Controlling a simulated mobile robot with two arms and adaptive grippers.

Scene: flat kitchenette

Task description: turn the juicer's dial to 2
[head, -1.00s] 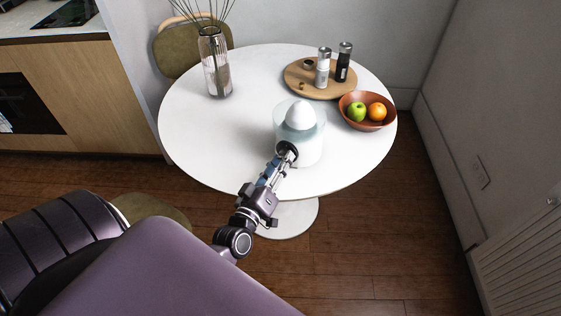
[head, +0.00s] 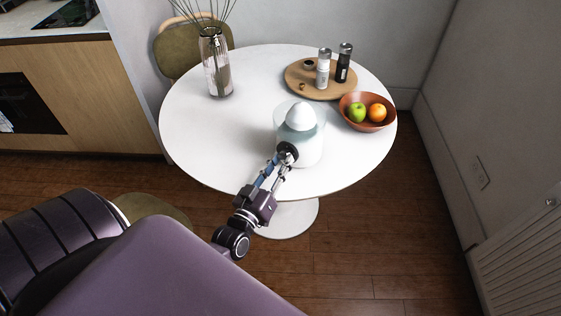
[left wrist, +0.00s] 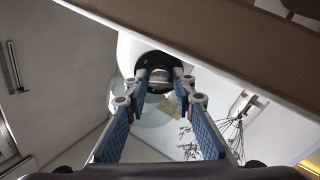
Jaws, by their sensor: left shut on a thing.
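The juicer (head: 311,148) stands on the round white table (head: 215,140), with a white dome on top and a pale translucent bowl around it. Its dark round dial (head: 290,149) is on the side facing my left arm. My left gripper (head: 283,159) is shut on the dial, with one finger on each side of it. In the left wrist view the fingertips (left wrist: 160,78) close around the dark dial (left wrist: 157,62). The dial's marks and pointer cannot be read. My right gripper is not in view.
A wooden board (head: 309,89) with a white shaker (head: 323,70) and a dark shaker (head: 344,64) is behind the juicer. A bowl (head: 366,126) with a green apple and an orange is to the right. A glass vase (head: 216,70) stands at the back left. The table's left side is clear.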

